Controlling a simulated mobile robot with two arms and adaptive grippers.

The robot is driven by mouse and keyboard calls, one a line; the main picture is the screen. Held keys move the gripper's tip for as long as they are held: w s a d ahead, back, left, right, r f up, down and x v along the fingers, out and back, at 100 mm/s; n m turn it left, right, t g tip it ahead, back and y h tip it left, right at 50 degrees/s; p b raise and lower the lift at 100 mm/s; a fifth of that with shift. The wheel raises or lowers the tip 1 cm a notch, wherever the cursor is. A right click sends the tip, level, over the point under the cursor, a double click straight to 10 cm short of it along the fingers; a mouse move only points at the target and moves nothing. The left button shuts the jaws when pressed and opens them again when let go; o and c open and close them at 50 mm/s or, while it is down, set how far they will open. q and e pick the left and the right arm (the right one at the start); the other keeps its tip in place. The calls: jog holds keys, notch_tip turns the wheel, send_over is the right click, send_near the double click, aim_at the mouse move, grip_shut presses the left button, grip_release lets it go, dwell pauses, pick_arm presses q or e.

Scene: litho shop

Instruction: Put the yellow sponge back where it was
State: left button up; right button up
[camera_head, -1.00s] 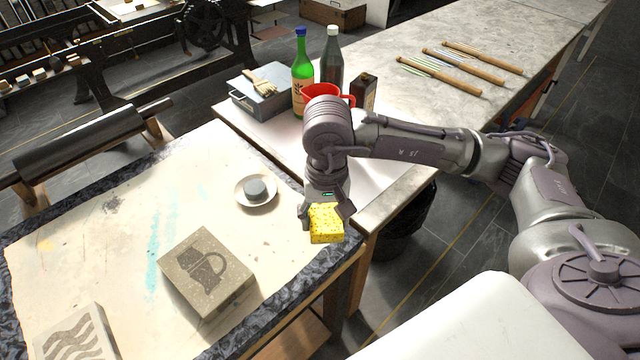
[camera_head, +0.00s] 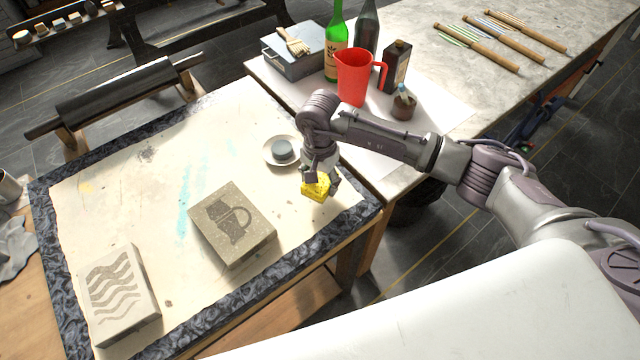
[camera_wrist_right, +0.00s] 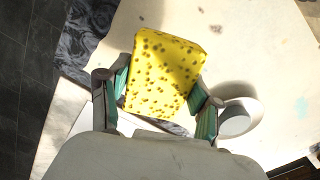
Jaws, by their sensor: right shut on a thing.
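The yellow sponge (camera_head: 316,187) with dark specks is between the fingers of my right gripper (camera_head: 320,184), over the right corner of the cream-topped table. In the right wrist view the sponge (camera_wrist_right: 165,75) fills the gap between the two green-padded fingers of the gripper (camera_wrist_right: 160,98), which is shut on it. Whether the sponge touches the tabletop I cannot tell. My left gripper is not in view.
A white saucer (camera_head: 270,159) with a grey puck (camera_head: 282,149) is just left of the gripper. A red jug (camera_head: 352,82), bottles and a brown pot (camera_head: 403,108) stand on the right-hand counter.

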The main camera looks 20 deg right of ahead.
aim_at(320, 188)
notch_tip(320, 188, down, 2)
jog(key=shift+f+p, duration=0.15)
jog(key=shift+p, duration=0.15)
jog(key=shift+f, duration=0.25)
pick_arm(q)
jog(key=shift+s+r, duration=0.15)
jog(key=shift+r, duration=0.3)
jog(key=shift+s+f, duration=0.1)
pick_arm(e)
jog(key=shift+f+b, duration=0.2)
jog(key=shift+b, duration=0.1)
jog(key=o, duration=1.1)
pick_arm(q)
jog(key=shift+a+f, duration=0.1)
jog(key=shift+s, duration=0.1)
pick_arm(e)
jog(key=shift+r, duration=0.1)
